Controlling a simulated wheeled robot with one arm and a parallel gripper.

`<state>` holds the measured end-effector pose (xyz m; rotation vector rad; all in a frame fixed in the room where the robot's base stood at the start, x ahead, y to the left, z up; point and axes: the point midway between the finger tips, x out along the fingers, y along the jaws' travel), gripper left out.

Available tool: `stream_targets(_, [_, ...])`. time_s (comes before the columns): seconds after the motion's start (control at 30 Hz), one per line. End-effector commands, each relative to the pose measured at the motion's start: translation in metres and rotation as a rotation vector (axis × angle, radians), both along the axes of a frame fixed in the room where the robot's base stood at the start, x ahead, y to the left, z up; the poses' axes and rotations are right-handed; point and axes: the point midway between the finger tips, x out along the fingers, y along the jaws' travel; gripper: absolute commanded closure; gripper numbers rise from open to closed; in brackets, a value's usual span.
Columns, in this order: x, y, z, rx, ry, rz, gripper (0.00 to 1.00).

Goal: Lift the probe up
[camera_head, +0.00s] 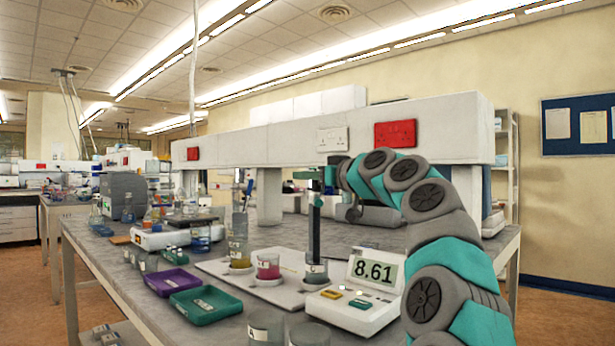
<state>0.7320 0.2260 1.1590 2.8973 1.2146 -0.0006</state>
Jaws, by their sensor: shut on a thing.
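The probe (314,232) is a dark upright rod in the middle of the view. Its lower end reaches down to a small clear beaker (315,274) with bluish-grey contents; whether its tip touches the bottom cannot be told. My gripper (316,178) comes in from the right and is shut on the probe near its top. The fingers are small and partly hidden by the wrist. A white meter (361,308) beside the beaker reads 8.61.
A beaker with pink liquid (268,267) and one with yellowish liquid (239,250) stand left of the probe on a white board (221,268). Purple (173,282) and green (206,305) trays lie further left. A white overhead service unit (262,146) spans behind.

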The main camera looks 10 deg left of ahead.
Motion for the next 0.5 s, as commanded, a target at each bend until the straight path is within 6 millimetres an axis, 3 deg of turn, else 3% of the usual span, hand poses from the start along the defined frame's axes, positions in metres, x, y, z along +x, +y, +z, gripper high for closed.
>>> stream_targets(0.1, [0.0,0.0,0.0,0.0,0.0,0.0,1.0])
stream_targets(0.5, [-0.0001,0.0001,0.0,0.0,0.0,0.0,1.0])
